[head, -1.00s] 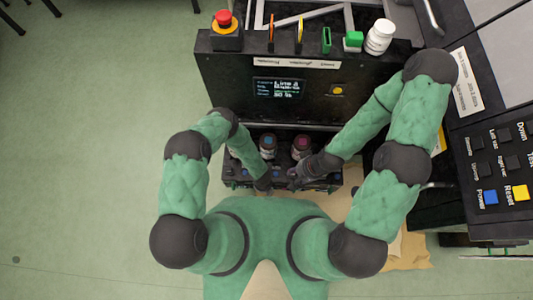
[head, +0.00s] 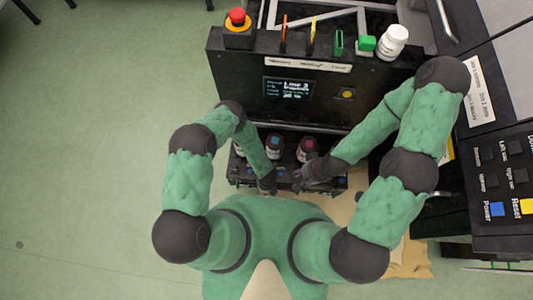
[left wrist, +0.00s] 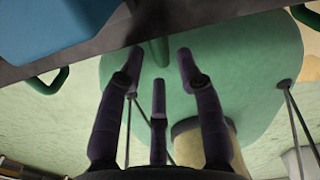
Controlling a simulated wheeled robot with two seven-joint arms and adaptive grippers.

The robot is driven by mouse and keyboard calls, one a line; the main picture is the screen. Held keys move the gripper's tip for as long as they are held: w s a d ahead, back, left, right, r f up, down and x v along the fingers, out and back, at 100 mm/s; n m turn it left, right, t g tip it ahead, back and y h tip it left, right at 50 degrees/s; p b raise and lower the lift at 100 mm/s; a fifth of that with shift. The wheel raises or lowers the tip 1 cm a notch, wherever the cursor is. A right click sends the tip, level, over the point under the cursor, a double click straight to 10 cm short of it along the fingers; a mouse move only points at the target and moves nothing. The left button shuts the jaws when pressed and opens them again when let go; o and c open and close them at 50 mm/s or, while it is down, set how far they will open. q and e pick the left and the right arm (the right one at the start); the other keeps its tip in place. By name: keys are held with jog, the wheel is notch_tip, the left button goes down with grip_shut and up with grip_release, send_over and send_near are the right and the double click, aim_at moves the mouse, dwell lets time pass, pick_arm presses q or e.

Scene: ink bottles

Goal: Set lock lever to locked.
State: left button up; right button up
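I cannot make out for certain which part is the lock lever. In the head view an orange upright piece (head: 284,34), a yellow one (head: 312,38) and a green one (head: 338,43) stand along the top of the black machine (head: 232,60). My left gripper (head: 267,184) is low at the front of the rack of bottles. In the left wrist view its three fingers (left wrist: 158,68) are spread and empty, below a dark edge with green loop handles (left wrist: 45,82). My right gripper (head: 298,180) is beside it at the rack; its fingers are too small to read.
A red button (head: 238,17), a green block (head: 366,43) and a white bottle (head: 393,42) are on top. A button panel (head: 510,200) is at right. Floor at left is clear.

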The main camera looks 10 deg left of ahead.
pick_arm(q)
notch_tip(320, 180, up, 10)
dwell(0.6)
jog(key=shift+s, duration=0.1)
dwell(0.3)
